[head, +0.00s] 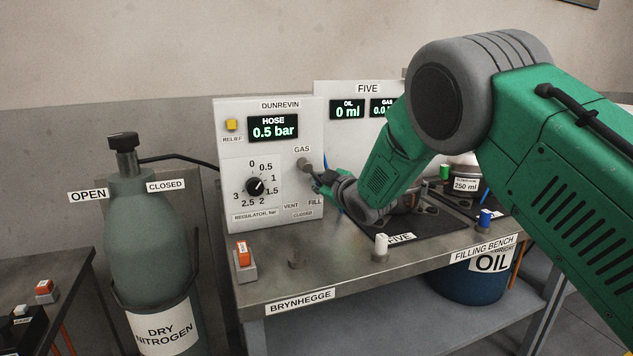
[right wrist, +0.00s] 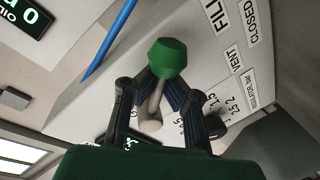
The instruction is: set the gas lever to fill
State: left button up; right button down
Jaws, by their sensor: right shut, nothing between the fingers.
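The gas lever shows in the right wrist view as a pale stem with a green knob (right wrist: 167,58). In the head view its grey hub (head: 304,165) is on the white panel under the GAS label, and my gripper partly hides the lever. The FILL label (head: 315,202), VENT label (head: 291,206) and CLOSED label (head: 303,215) are below the hub. I cannot tell which label the lever points to. My right gripper (head: 318,184) is at the lever, its fingers shut close by the knob and stem with nothing held. My left gripper is not in view.
The panel carries a regulator dial (head: 256,187), a yellow relief button (head: 231,125) and a hose display (head: 273,127) reading 0.5 bar. A blue line (right wrist: 108,42) passes near the lever. A nitrogen cylinder (head: 146,230) stands left of the bench (head: 340,270).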

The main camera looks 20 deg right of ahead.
jog(key=shift+s+d+f, duration=0.1)
jog(key=shift+s+f, duration=0.05)
jog(key=shift+f, duration=0.4)
jog(key=c, duration=1.6)
grip_release()
jog(key=shift+r, duration=0.2)
jog(key=shift+d+r, duration=0.1)
jog(key=v, duration=1.1)
jog(key=shift+s+d, duration=0.15)
jog(key=shift+s, duration=0.2)
